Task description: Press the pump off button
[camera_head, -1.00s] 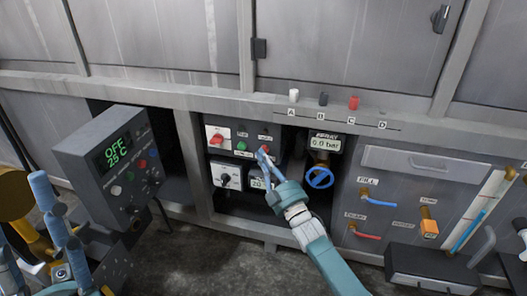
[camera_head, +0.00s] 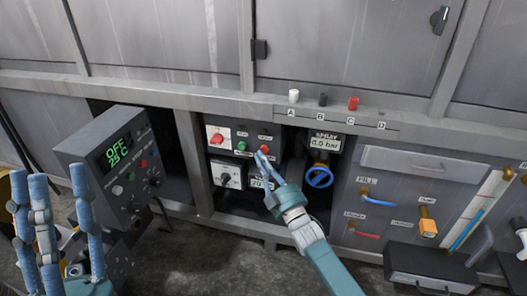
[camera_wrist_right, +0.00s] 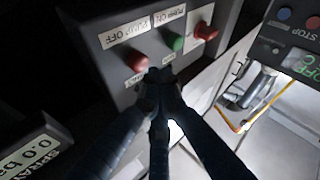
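The pump off button is a red round button (camera_head: 265,148) on the dark control box under the tank. In the right wrist view the red button (camera_wrist_right: 138,62) sits under the label "PUMP OFF". A green button (camera_wrist_right: 173,42) labelled "PUMP ON" is beside it. My right gripper (camera_head: 261,157) has its fingers drawn together, empty, with tips just below the red button. In the right wrist view its fingertips (camera_wrist_right: 158,77) are below and right of that button; contact cannot be told. My left gripper (camera_head: 47,178) is at the lower left, fingers apart and empty.
A red switch (camera_wrist_right: 205,31) is beyond the green button. A grey control panel (camera_head: 109,164) reading OFF and 25 C stands left. A spray gauge (camera_head: 323,143) and blue valve wheel (camera_head: 319,177) are right of the box. A steel ledge runs above it.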

